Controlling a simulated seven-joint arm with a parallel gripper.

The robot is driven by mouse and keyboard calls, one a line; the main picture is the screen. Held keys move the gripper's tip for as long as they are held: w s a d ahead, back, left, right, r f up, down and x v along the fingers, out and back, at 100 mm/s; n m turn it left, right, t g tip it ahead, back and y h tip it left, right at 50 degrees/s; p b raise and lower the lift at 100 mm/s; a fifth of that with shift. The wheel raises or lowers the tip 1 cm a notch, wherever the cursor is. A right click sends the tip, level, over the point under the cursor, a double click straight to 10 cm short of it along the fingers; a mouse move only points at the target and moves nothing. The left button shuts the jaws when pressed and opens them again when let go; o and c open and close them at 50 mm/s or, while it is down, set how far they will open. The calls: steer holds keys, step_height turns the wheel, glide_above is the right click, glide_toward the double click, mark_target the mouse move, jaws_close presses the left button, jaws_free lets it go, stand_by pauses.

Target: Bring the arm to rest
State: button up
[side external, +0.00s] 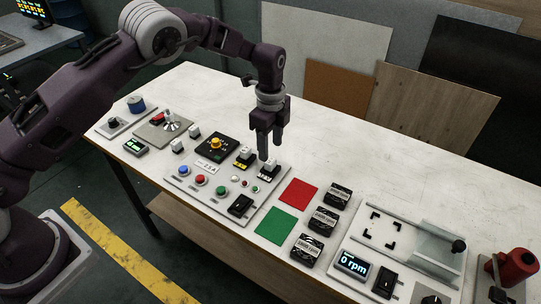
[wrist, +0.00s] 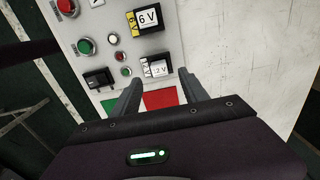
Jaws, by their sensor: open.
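My gripper (side external: 271,152) is open with its fingers pointing down, above the back right part of the control panel (side external: 185,188). In the wrist view my gripper (wrist: 159,78) shows its two fingers apart with nothing held between them. A white-topped block (side external: 268,169) on the panel is close beneath the fingertips; in the wrist view it is the block marked 12 V (wrist: 158,70), between and beyond the fingertips. Whether a finger touches it cannot be told. A similar block marked 6 V (wrist: 148,18) stands beside it.
A red square (side external: 298,192) and a green square (side external: 276,222) lie right of the panel, with several black rpm blocks (side external: 325,220) beyond. A fixture showing 0 rpm (side external: 353,264) is at the right. The white table (side external: 340,140) is bare behind these. Boards (side external: 430,105) lean behind the table.

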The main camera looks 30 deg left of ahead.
steer(key=shift+r, duration=0.55)
steer(key=shift+r, duration=0.1)
steer(key=s+a+r+n+t, duration=0.1)
steer(key=s+a+r+n, duration=0.15)
steer(key=s+r, duration=0.4)
steer(key=s+a+r+n+t+h, duration=0.1)
steer(key=s+r+n, duration=0.25)
steer(key=r, duration=0.65)
steer(key=s+a+r+n+t, duration=0.1)
steer(key=s+a+r+n, duration=0.2)
steer(key=r, duration=0.5)
steer(key=s+a+n+t+y, duration=0.1)
steer(key=s+n, duration=0.8)
steer(key=s, duration=1.5)
steer(key=shift+a+t, duration=0.7)
steer(key=shift+t, duration=0.1)
